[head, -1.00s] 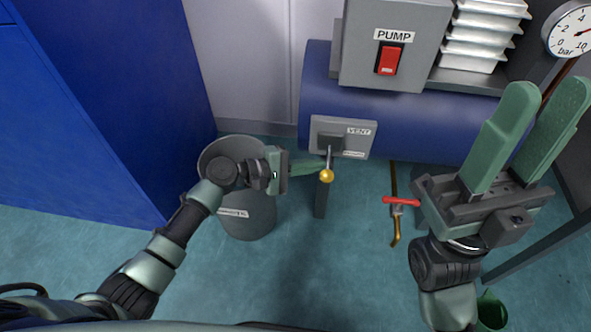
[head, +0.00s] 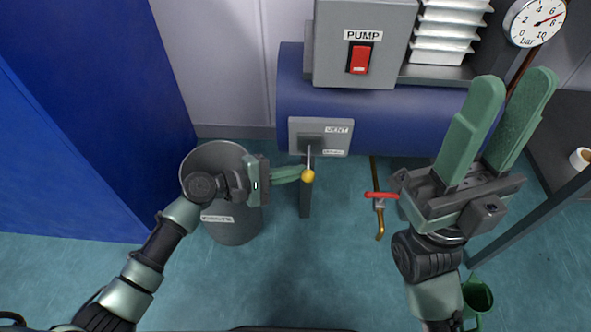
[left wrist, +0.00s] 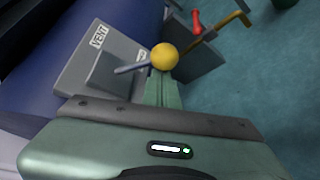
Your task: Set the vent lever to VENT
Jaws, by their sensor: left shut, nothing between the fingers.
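The vent lever has a thin metal stem and a yellow ball knob (head: 308,175). It sticks out from a grey plate (head: 335,142) labelled VENT at its upper right; a lower label is too small to read. The stem points down and outward in the head view, away from the VENT label. My left gripper (head: 299,173) is shut and empty, its fingertips at the left side of the knob. In the left wrist view the knob (left wrist: 164,56) sits right at the fingertips; I cannot tell whether they touch. My right gripper (head: 515,83) is open and empty, raised at the right.
A blue tank (head: 400,118) carries the plate. Above is a PUMP box (head: 335,60) with a red switch. A red-handled valve (head: 381,195) is right of the lever. A grey bin (head: 236,225) stands beneath my left gripper. A pressure gauge (head: 535,22) is at upper right.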

